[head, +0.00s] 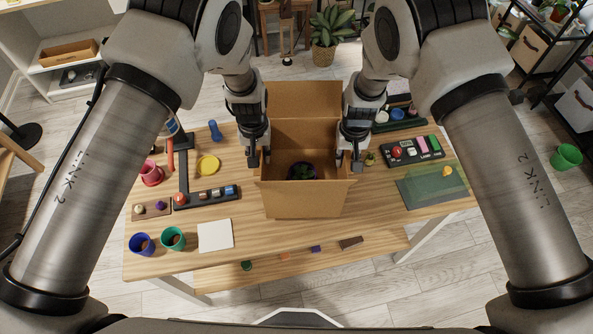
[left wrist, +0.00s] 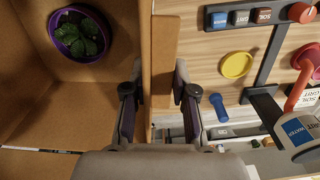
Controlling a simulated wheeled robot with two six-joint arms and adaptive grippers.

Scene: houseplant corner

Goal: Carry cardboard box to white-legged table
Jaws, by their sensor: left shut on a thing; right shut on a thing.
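An open cardboard box (head: 304,201) is over the middle of the wooden table (head: 270,237), which has white legs. I cannot tell whether its base touches the tabletop. A dark purple pot with a green plant (head: 301,171) is inside the box and also shows in the left wrist view (left wrist: 82,35). My left gripper (head: 254,160) is shut on the box's left wall; in the left wrist view its fingers (left wrist: 158,105) sit either side of the cardboard. My right gripper (head: 350,160) is shut on the right wall, its fingertips partly hidden.
Left of the box are a yellow disc (head: 208,164), a dark labelled rack (head: 206,197), a white square (head: 215,235), and blue (head: 141,244) and green (head: 172,238) cups. Right are a dark tray (head: 413,150) and a green translucent sheet (head: 433,184). The tabletop before the box is clear.

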